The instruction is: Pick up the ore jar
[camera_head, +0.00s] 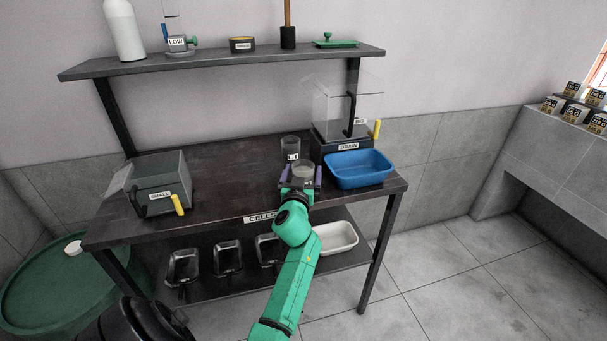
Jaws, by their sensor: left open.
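A clear jar with pale grey contents (303,170) stands near the front edge of the dark bench, right of centre. My left gripper (301,178), on the green arm, is open at this jar, with one purple finger on each side of it. The gripper hides the jar's lower part, and I cannot tell whether the fingers touch it. A second clear vessel (290,146) with a partly readable label stands just behind. No label reading ore is visible. My right gripper is not in view.
A blue tub (360,169) is close on the right, before a clear tank (345,108) with a DRAIN label. A grey SMALL cell (160,182) stands left. The bench between is clear. A shelf (220,62) hangs above; several trays and a white basin (337,237) sit below.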

